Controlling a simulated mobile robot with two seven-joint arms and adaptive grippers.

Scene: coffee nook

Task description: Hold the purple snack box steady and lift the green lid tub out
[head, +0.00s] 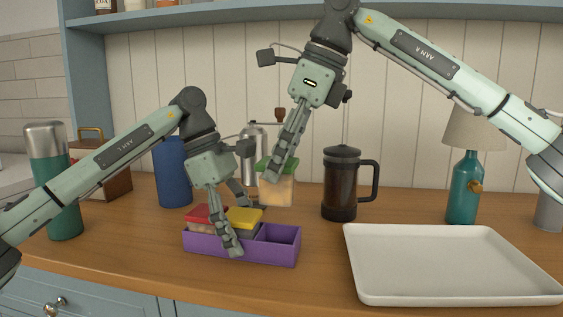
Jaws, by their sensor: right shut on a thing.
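The purple snack box (270,253) sits on the wooden counter, with a red-lid tub (204,214) at its left and a yellow-lid tub (245,216) in the middle; its right compartment looks empty. The green-lid tub (276,193), clear with pale contents, is held in the air above and behind the box. My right gripper (277,174) is shut on it from above. My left gripper (244,230) is low over the box with its fingers apart, one in front of the front wall and one farther back, partly hidden. Whether its fingers touch the box is unclear.
A white tray (450,290) lies empty on the right of the counter. A French press (341,190) stands right of the held tub, and a lamp (466,185) behind the tray. A blue canister (172,175) and a green tumbler (62,215) stand at the left.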

